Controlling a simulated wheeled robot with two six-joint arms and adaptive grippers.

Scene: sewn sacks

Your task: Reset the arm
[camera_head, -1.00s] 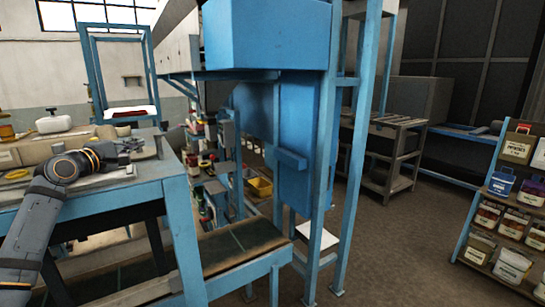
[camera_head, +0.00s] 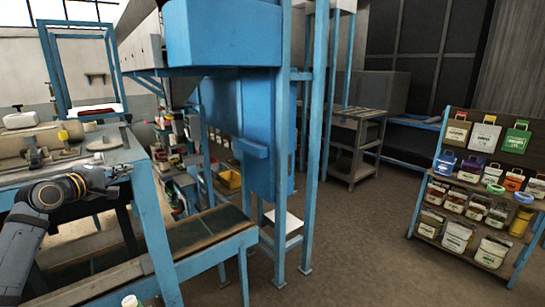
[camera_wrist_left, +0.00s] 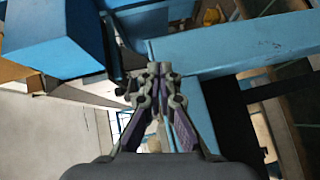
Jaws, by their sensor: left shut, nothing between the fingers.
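My left arm comes in from the left in the head view. Its gripper (camera_head: 118,174) points right, close to the front edge of the blue-framed workbench (camera_head: 150,215). In the left wrist view the gripper (camera_wrist_left: 160,70) is shut and its fingertips meet, with nothing between them. Blue beams of a frame lie beyond the fingertips there. I cannot tell whether the gripper touches the bench. My right arm and gripper are not in view.
A tall blue machine (camera_head: 222,35) on posts stands mid-view, with a conveyor (camera_head: 200,235) before it. A rack of labelled sacks (camera_head: 485,130) stands at the right. A yellow bin (camera_head: 230,179) sits behind. Grey floor (camera_head: 355,240) is open between machine and rack.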

